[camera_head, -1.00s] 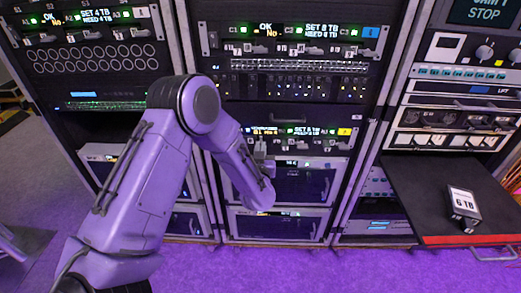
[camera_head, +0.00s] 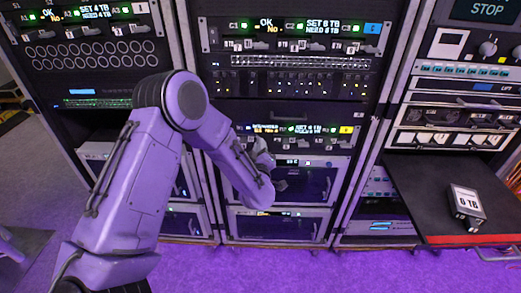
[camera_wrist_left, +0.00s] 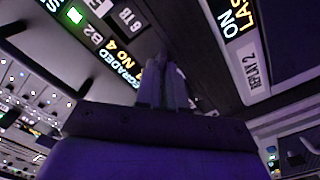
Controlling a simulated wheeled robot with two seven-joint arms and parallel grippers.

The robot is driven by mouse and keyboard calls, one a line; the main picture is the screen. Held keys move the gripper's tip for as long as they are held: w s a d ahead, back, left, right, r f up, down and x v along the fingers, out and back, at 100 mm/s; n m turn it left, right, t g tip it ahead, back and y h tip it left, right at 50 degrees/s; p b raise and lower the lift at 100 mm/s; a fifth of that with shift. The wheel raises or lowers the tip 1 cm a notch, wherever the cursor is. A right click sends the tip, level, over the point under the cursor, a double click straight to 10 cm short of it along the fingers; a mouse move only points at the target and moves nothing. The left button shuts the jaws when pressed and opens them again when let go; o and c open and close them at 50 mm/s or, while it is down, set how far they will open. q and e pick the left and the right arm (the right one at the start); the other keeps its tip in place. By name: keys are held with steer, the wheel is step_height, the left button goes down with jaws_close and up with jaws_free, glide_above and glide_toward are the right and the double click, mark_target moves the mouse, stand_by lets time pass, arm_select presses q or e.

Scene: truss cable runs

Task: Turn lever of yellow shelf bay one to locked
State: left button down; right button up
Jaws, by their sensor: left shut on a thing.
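The yellow shelf is the black panel low in the middle rack, with a yellow label (camera_head: 346,129) at its right end and a lit display (camera_head: 308,128). A B2 mark (camera_wrist_left: 94,39) and a 6 TB label (camera_wrist_left: 126,17) show nearby. My right gripper is out of view.
The blue-labelled shelf (camera_head: 372,28) is higher in the same rack. Glass-fronted units (camera_head: 305,185) sit just below the gripper. At right, a black pull-out tray (camera_head: 420,190) with a red front edge carries a 6 TB drive (camera_head: 467,207). Purple floor in front is clear.

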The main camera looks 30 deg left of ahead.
arm_select(q)
steer(key=shift+s+f+n+b, duration=0.15)
steer(key=shift+n+b, duration=0.65)
steer(key=shift+n, duration=1.5)
steer(key=shift+w+f+n+b, duration=0.1)
steer(key=shift+n+b, duration=0.7)
steer(key=shift+n, duration=1.5)
steer(key=c, duration=1.2)
jaws_free()
steer(key=shift+c, duration=0.2)
steer(key=b+v, duration=0.1)
steer(key=v, duration=0.9)
steer(key=shift+s, duration=0.3)
steer(key=shift+d, duration=0.15)
